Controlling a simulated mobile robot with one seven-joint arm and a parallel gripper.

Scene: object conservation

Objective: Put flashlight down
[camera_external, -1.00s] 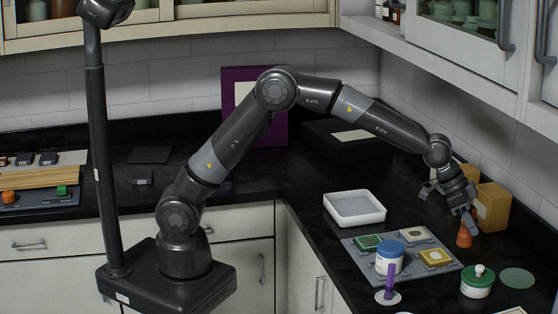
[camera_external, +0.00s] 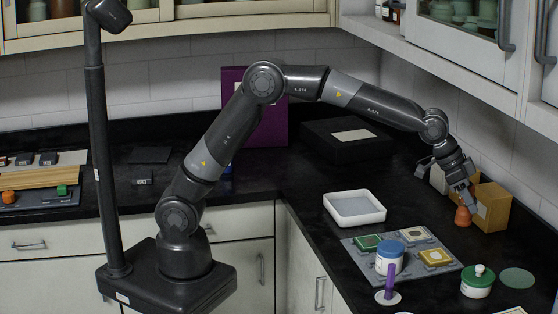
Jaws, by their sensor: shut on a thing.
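My gripper (camera_external: 463,200) points down at the right side of the black counter. It is shut on a small orange object (camera_external: 463,217), which I take to be the flashlight. Only its wider lower part shows below the fingers; its upper part is hidden between them. It is roughly upright, just left of a cardboard box (camera_external: 492,208). I cannot tell whether its lower end touches the counter.
A white tray (camera_external: 354,220) stands left of my gripper. A grey board (camera_external: 400,262) holds coloured blocks and a blue-lidded jar (camera_external: 389,258). A purple upright thing (camera_external: 390,283) and a green-lidded jar (camera_external: 478,281) stand in front. Counter between tray and gripper is clear.

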